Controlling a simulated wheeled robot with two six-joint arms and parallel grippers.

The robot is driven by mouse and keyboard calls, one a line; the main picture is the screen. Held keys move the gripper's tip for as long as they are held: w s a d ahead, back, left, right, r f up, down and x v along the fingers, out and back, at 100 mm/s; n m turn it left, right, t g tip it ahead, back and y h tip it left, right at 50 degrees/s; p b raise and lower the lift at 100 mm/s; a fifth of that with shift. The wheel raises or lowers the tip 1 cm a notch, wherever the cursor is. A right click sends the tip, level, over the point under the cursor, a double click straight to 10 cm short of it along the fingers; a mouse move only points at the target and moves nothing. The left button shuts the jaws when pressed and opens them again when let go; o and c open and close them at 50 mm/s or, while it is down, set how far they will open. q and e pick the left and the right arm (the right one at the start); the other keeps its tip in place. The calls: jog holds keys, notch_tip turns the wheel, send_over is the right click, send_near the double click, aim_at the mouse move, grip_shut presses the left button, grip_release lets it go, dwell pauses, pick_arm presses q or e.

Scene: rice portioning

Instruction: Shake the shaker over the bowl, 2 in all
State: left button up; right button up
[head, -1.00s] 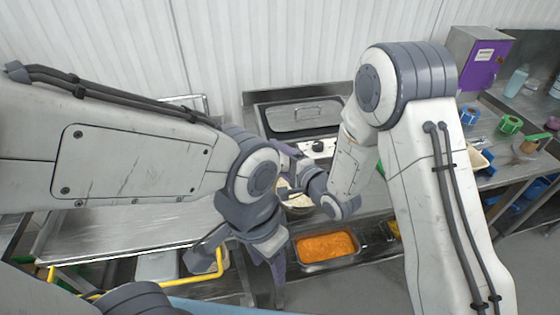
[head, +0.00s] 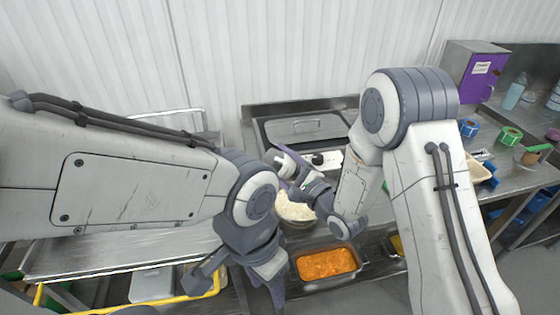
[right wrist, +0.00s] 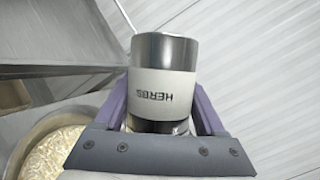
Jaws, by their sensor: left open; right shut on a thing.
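The shaker (right wrist: 163,88) is a dark metal cylinder with a pale band reading HERBS, which appears inverted in the right wrist view. My right gripper (right wrist: 160,110) is shut on it, with a purple finger on each side. In the head view my right gripper (head: 291,174) holds the shaker (head: 292,157) tilted, above and behind the bowl. The bowl (head: 297,225) holds white rice and is partly hidden by my right wrist; it also shows at lower left in the right wrist view (right wrist: 28,130). My left gripper (head: 274,285) is open and empty, left of the orange food pan.
A pan of orange food (head: 327,265) sits in front of the bowl. A lidded steel unit (head: 305,128) stands behind. A purple-fronted box (head: 478,80), tape rolls and bottles are on the right counter. The steel counter at left (head: 120,250) is largely clear.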

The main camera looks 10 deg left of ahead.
notch_tip(320, 180, down, 2)
jog(key=shift+f+b, duration=0.25)
jog(key=shift+b, duration=0.45)
jog(key=shift+r, duration=0.15)
notch_tip(320, 180, up, 3)
jog(key=p, duration=0.3)
jog(key=shift+r, duration=0.1)
jog(key=shift+f+b, duration=0.25)
jog(key=shift+b, duration=0.05)
notch_tip(320, 180, down, 3)
jog(key=shift+b, duration=1.2)
jog(key=shift+r, duration=0.1)
jog(key=shift+r, duration=0.1)
